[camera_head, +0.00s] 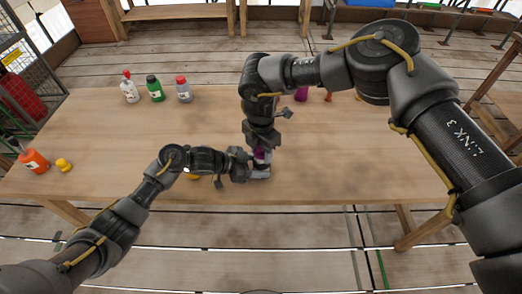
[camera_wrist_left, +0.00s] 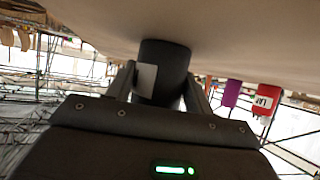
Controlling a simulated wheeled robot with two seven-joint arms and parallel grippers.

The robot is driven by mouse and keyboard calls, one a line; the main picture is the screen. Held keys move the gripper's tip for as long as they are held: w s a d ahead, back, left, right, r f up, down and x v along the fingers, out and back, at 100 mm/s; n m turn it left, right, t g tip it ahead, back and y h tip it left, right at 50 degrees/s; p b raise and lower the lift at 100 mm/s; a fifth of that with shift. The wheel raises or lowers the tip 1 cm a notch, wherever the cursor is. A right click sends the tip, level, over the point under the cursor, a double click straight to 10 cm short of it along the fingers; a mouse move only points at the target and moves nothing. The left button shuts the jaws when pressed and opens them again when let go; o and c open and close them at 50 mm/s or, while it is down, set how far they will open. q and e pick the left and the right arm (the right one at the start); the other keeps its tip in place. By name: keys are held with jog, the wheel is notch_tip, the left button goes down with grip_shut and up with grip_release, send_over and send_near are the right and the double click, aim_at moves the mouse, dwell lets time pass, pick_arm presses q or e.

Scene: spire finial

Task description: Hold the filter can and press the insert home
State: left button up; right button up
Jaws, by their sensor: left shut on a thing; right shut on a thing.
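The filter can appears as a dark grey cylinder with a pale patch in the left wrist view (camera_wrist_left: 165,62). My left gripper (camera_head: 255,170) is shut around its sides, one finger on each side, at the table top. In the head view the can is mostly hidden by the grippers. My right gripper (camera_head: 262,149) points down from above, directly over the can, and is shut on a small purple piece (camera_head: 261,156), seemingly the insert. I cannot tell how deep the purple piece sits in the can.
White (camera_head: 130,91), green (camera_head: 154,90) and grey (camera_head: 183,92) bottles stand at the table's back left. An orange bottle (camera_head: 34,161) and a yellow piece (camera_head: 63,165) are at the left end. A purple item (camera_head: 301,94) stands behind my right arm. The wooden table (camera_head: 370,160) is clear at right.

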dwell(0.3)
jog(key=o, duration=1.1)
jog(key=shift+o, duration=0.3)
jog(key=o, duration=0.4)
jog(key=shift+r, duration=0.1)
jog(key=shift+r, duration=3.4)
grip_shut()
